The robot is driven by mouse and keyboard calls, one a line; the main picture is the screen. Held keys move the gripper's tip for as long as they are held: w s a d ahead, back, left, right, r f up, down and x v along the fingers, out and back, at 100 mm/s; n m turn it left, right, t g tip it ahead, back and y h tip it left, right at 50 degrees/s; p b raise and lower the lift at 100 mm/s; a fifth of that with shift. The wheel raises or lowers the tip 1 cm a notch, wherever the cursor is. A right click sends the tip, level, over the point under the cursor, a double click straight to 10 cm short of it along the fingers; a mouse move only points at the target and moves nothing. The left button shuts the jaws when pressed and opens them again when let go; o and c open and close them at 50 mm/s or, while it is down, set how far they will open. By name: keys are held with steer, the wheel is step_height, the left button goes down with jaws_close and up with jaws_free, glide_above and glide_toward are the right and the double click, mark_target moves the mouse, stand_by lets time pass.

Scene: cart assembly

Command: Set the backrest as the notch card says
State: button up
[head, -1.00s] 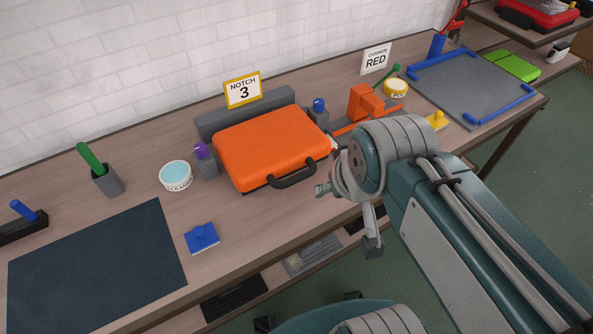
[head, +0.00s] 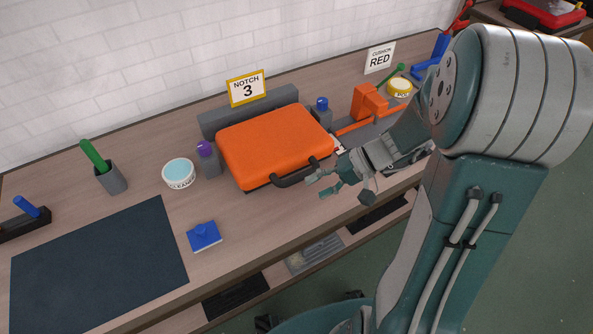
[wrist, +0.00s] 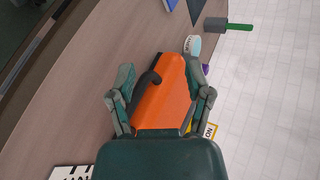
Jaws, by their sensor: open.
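The notch card (head: 248,88) reads "NOTCH 3" and stands at the back of the table. An orange case (head: 275,141) with a dark handle (head: 297,174) lies shut in front of it, against a dark grey block (head: 215,121). I cannot tell which part is the backrest. My gripper (head: 321,185) is open and empty, just right of the handle and apart from it. In the wrist view, the orange case (wrist: 166,98) shows between the spread fingers of my gripper (wrist: 162,88), with the handle beside the left finger.
A purple-capped bottle (head: 208,160) and a blue-capped bottle (head: 322,113) flank the case. An orange bracket (head: 369,101) stands to the right, partly behind my arm. A cleaner tub (head: 179,174), blue block (head: 204,236) and dark mat (head: 98,268) lie left. A card reads "CUSHION RED" (head: 380,58).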

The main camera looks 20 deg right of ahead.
mark_target(299, 178)
steer(key=w+d+f+m+t+y, duration=0.1)
steer(key=d+f+t, duration=0.1)
steer(key=f, duration=0.1)
steer(key=w+d+f+m+t+y, duration=0.1)
steer(key=w+d+f+m+t, duration=0.1)
steer(key=d+f, duration=0.1)
steer(key=w+d+f+m+t+y, duration=0.1)
steer(key=w+d+f+t, duration=0.1)
steer(key=f+t, duration=0.1)
steer(key=shift+w+d+m, duration=0.2)
steer(key=shift+d+m, duration=0.1)
steer(key=shift+m, duration=0.1)
steer(key=x, duration=1.1)
steer(key=shift+d+r, duration=0.1)
jaws_close()
